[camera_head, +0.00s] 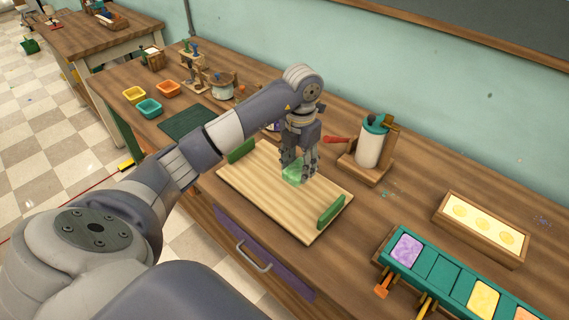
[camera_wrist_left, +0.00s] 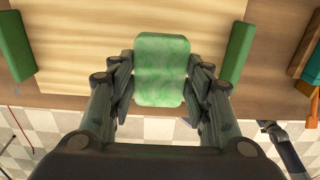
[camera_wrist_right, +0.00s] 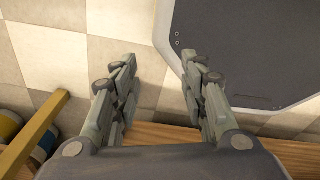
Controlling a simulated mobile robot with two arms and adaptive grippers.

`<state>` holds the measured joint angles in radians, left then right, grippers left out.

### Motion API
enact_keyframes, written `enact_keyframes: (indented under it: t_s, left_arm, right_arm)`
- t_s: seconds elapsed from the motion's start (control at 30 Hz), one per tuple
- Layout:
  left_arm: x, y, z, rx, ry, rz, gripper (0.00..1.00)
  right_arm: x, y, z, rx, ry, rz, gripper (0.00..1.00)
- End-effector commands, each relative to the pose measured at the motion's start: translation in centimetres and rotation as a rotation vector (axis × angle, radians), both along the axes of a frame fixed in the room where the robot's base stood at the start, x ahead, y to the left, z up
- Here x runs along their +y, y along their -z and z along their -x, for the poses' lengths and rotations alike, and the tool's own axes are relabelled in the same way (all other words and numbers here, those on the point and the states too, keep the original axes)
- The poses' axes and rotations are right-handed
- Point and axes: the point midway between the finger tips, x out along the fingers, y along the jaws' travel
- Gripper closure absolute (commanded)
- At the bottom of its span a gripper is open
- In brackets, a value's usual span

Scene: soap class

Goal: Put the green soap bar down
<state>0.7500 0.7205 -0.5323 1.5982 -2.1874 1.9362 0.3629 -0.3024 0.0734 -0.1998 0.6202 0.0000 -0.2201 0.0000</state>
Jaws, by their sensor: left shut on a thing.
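The green soap bar (camera_head: 294,174) is between the fingers of my left gripper (camera_head: 300,170), over the light wooden board with green end blocks (camera_head: 265,207). In the left wrist view the marbled green soap bar (camera_wrist_left: 161,70) sits between both fingers of my left gripper (camera_wrist_left: 161,85), which is shut on it. I cannot tell whether the bar touches the board. My right gripper (camera_wrist_right: 160,95) shows only in the right wrist view, with its fingers apart and nothing between them, above the floor.
A teal mould tray (camera_head: 437,266) with coloured soaps is at the front right. A wooden tray with round yellow pieces (camera_head: 485,225) lies behind it. A dispenser with a teal top (camera_head: 369,145) stands right of my left gripper. Small coloured bins (camera_head: 149,108) and a dark green mat (camera_head: 187,122) are at left.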

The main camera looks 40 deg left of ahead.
Motion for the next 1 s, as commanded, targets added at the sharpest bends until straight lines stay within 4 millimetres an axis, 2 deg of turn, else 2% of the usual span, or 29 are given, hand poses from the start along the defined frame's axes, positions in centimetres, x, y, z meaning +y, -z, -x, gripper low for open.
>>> enact_keyframes:
  t_s: [0.13,0.33,0.6,0.97,1.0]
  left_arm:
    - [-0.1,2.7,0.1,0.004,0.000,0.001,0.80]
    - [-0.1,4.5,0.1,0.002,-0.001,0.001,0.80]
    - [-0.1,7.7,0.1,0.002,-0.001,0.001,0.80]
    - [0.0,8.3,0.0,0.000,0.000,-0.001,0.80]
    - [0.0,8.2,0.0,0.000,0.000,-0.001,0.46]
  right_arm:
    - [-0.8,-0.8,-0.1,-0.002,0.001,0.010,0.60]
    - [-1.4,-1.1,-0.3,-0.004,0.000,0.017,0.60]
    - [-1.0,-1.7,-0.3,-0.003,-0.003,0.012,0.60]
    - [0.3,-1.2,-0.2,-0.003,-0.002,-0.004,0.60]
    - [0.3,-1.4,-0.2,-0.003,-0.002,-0.004,0.60]
